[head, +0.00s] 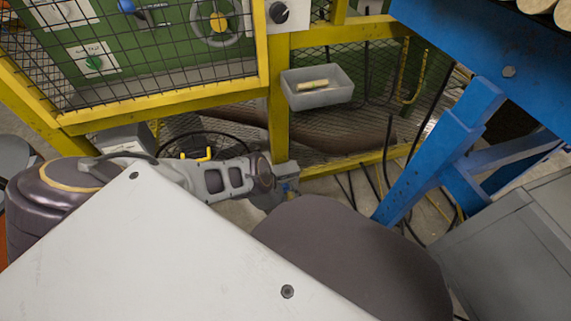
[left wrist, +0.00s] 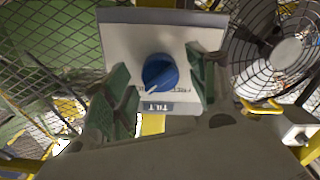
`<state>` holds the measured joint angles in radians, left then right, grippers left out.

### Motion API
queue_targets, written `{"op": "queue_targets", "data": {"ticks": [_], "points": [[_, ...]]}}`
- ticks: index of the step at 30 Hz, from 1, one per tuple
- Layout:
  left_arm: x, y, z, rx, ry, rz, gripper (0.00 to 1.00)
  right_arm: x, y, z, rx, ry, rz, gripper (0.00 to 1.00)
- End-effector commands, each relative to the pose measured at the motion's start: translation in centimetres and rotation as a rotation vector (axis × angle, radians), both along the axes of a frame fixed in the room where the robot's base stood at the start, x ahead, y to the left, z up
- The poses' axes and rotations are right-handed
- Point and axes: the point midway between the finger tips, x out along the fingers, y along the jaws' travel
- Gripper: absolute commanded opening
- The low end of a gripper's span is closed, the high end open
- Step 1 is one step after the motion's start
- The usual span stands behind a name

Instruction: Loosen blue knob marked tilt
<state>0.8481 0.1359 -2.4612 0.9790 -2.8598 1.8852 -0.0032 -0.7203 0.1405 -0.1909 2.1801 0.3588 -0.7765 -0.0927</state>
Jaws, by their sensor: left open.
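The blue knob (left wrist: 160,72) sits on a pale panel (left wrist: 118,45) with a dark label reading TILT (left wrist: 158,106) below it. A white pointer line shows on the knob's face. In the left wrist view my left gripper (left wrist: 159,78) is open, with one green finger on each side of the knob. I see a gap on both sides, so the fingers do not appear to grip it. In the head view my left gripper (head: 284,186) is near the yellow post, small and partly hidden. My right gripper is not in view.
A yellow-framed mesh guard (head: 160,98) stands at the upper left. A grey bin (head: 317,88) hangs on the yellow post. A blue bench leg (head: 440,150) and grey cabinet (head: 510,250) stand at right. A round fan guard (left wrist: 270,55) is beside the panel.

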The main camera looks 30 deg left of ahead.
Motion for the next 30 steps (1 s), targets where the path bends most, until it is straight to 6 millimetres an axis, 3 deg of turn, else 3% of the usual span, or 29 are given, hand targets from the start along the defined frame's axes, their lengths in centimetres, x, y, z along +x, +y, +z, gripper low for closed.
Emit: {"op": "queue_targets", "data": {"ticks": [8, 19, 30], "points": [[0.0, 0.01, 0.0, 0.0, 0.0, 0.0, 0.58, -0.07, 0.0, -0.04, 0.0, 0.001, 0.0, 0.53], [-0.01, 0.02, 0.0, 0.0, 0.0, 0.0, 0.12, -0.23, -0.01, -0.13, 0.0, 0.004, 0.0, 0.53], [-0.03, 0.01, 0.0, -0.022, -0.026, 0.0, 0.12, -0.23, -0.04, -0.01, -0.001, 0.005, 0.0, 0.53]]}}
